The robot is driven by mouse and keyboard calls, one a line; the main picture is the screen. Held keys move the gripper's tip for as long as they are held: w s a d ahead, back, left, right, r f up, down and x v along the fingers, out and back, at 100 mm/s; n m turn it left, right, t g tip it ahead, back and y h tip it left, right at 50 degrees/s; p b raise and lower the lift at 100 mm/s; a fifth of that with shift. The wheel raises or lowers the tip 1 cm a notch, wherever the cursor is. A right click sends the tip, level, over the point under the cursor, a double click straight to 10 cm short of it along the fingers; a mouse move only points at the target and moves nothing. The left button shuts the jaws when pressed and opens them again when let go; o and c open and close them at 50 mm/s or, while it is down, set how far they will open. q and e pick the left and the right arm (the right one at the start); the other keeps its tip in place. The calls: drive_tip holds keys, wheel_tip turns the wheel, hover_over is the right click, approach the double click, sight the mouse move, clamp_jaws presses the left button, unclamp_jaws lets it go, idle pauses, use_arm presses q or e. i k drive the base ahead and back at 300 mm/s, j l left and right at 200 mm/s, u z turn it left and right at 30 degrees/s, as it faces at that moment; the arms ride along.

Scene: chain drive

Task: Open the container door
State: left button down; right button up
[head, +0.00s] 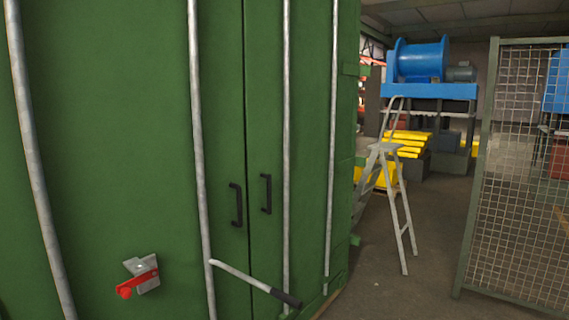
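The green container door (135,120) fills the left half of the head view. A vertical seam runs between its two leaves, and they look closed. Grey vertical locking bars (197,150) run down the leaves. Two dark pull handles, a left one (236,205) and a right one (266,194), sit on either side of the seam. A grey lever with a black grip (257,284) slants down to the right from a bar across the seam. A metal latch plate with a red catch (139,276) is at the lower left, with no lever resting in it. Neither gripper is in view.
A grey stepladder (392,185) stands on the floor right of the container. A wire mesh fence panel (520,180) stands at the right. Behind are a blue drum machine (420,62) and yellow stacked items (405,142). The floor between ladder and fence is clear.

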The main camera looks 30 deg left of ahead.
sight(98, 186)
drive_tip(key=u, duration=2.05)
drive_tip(key=i+l, duration=0.05)
